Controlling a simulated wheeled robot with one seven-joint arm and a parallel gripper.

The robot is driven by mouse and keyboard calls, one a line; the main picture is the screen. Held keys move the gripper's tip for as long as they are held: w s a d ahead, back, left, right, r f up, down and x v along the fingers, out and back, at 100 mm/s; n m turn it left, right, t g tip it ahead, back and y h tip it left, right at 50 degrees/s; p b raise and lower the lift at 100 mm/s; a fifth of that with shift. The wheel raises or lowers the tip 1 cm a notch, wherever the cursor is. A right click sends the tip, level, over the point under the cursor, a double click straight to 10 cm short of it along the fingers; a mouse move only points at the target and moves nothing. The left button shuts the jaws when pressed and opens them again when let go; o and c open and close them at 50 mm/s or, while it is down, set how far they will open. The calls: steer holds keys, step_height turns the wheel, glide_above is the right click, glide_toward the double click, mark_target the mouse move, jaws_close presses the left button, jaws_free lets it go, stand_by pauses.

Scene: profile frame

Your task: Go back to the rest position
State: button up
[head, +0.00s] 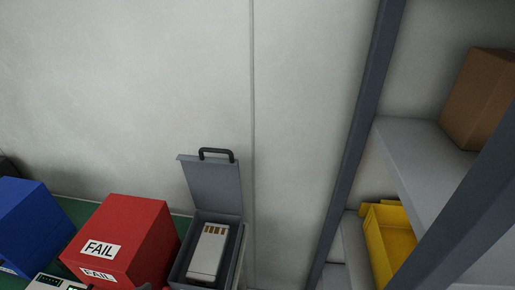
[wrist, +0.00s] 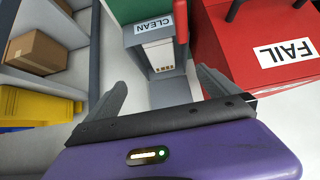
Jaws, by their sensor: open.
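My gripper (wrist: 162,77) shows in the wrist view with its two grey fingers spread wide and nothing between them. I see no contact between the fingers and the case.
A red FAIL box (head: 140,225) stands left of the case, and a blue box (head: 30,215) farther left, on a green surface. A white device (head: 60,283) is at the bottom edge. Shelving on the right holds a cardboard box (head: 480,100) and a yellow bin (head: 385,235).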

steer(key=s+d+f+n+y+b, duration=0.2)
steer(key=d+f+n+y+b, duration=0.15)
steer(key=d+f, duration=1.45)
steer(key=s+d+t+b, duration=0.1)
steer(key=s+d+b, duration=0.2)
steer(key=s+d, duration=0.6)
steer(key=s+d+r+m+t+h+b, duration=0.2)
steer(key=s+d+r+t, duration=0.3)
steer(key=s+d+r, duration=0.6)
steer(key=shift+s+d+r+b, duration=0.2)
steer(key=shift+s+r+b, duration=0.55)
steer(key=shift+s, duration=0.3)
steer(key=shift+c, duration=0.2)
